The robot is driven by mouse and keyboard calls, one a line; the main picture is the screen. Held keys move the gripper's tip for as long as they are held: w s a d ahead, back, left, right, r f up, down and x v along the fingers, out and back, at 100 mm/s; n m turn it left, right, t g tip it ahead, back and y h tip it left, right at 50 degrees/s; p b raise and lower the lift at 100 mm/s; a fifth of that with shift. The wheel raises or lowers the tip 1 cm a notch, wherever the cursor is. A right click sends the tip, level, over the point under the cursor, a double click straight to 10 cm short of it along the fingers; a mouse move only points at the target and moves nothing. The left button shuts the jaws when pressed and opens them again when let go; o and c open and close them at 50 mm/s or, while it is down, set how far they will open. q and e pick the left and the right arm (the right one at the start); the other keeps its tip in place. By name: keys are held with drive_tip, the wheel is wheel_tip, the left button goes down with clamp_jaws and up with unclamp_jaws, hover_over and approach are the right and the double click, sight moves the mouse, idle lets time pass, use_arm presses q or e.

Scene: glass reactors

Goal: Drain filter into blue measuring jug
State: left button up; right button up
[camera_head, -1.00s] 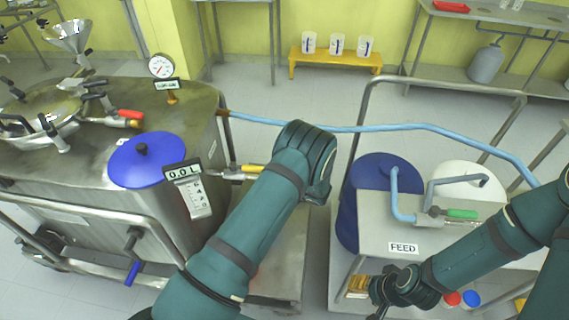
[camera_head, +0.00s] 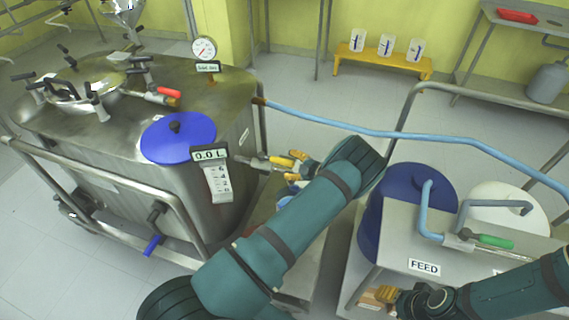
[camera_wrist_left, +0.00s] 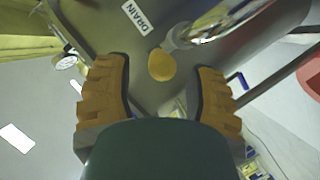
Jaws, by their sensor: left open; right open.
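The steel filter vessel (camera_head: 135,195) stands at left. A 0.0 L readout (camera_head: 209,155) hangs on its front. Its drain valve (camera_head: 250,162) sticks out to the right; the valve's yellow handle shows end-on in the left wrist view (camera_wrist_left: 162,65), below the DRAIN label (camera_wrist_left: 135,17). My left gripper (camera_head: 293,166) is open beside the handle, fingers on either side of it, apparently not touching. A partly hidden blue-and-white item (camera_head: 287,188) is below the valve; I cannot tell whether it is the jug. My right gripper (camera_head: 385,294) is open and empty, low by the feed stand.
Three clear jugs with blue marks (camera_head: 385,45) stand on a yellow bench (camera_head: 383,62) at the back. A pale blue hose (camera_head: 340,125) runs from the vessel to the right. The feed stand (camera_head: 400,225) has a blue drum (camera_head: 425,175) and a white drum (camera_head: 510,200) behind it.

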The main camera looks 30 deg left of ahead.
sight(284, 162)
use_arm(q)
drive_tip(key=shift+x, duration=1.65)
clamp_jaws()
